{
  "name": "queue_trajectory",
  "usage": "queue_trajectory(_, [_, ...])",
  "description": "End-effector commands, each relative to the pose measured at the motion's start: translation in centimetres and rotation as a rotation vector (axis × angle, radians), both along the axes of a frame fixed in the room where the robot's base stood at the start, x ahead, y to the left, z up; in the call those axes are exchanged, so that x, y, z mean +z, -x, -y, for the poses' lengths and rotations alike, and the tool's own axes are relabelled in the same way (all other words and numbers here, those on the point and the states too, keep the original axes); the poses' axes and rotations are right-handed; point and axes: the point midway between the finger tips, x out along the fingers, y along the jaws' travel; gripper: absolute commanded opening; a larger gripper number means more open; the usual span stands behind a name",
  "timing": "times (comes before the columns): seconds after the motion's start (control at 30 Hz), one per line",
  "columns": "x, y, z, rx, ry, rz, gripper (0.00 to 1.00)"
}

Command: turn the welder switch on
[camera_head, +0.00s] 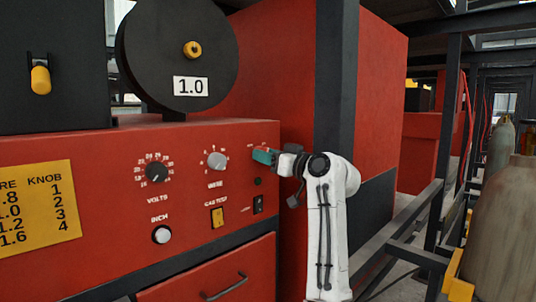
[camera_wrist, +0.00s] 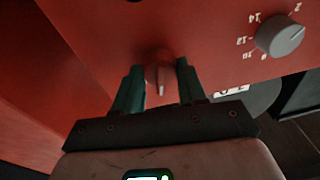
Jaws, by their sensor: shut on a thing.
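The welder (camera_head: 110,180) has a red front panel. My gripper (camera_head: 264,156) is at the panel's upper right, with its green fingers pointing at the panel. In the wrist view the fingers of my gripper (camera_wrist: 160,82) stand on either side of a red rotary switch (camera_wrist: 158,72) with a pale pointer mark, and are shut on it. The switch is dim there, and its labels cannot be read. In the head view my gripper covers most of the switch.
The panel also has a grey wire knob (camera_head: 217,160), a black volts knob (camera_head: 156,172), a white inch button (camera_head: 162,235), a yellow gas test switch (camera_head: 217,217) and a black rocker (camera_head: 258,204). A dark post (camera_head: 336,80) and metal railing (camera_head: 412,217) stand to the right.

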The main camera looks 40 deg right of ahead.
Motion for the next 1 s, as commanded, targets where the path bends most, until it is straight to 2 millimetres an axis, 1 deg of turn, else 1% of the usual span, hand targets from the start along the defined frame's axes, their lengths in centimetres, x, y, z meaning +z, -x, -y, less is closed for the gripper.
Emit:
queue_trajectory(0.2, [-0.03, -0.06, -0.12, 0.002, -0.194, -0.011, 0.1])
queue_trajectory(0.5, [-0.14, -0.05, -0.11, 0.0, -0.398, -0.018, 0.1])
queue_trajectory(0.7, [-0.17, -0.04, -0.1, 0.0, -0.477, -0.02, 0.1])
queue_trajectory(1.0, [-0.22, -0.02, -0.08, 0.0, -0.515, -0.022, 0.1])
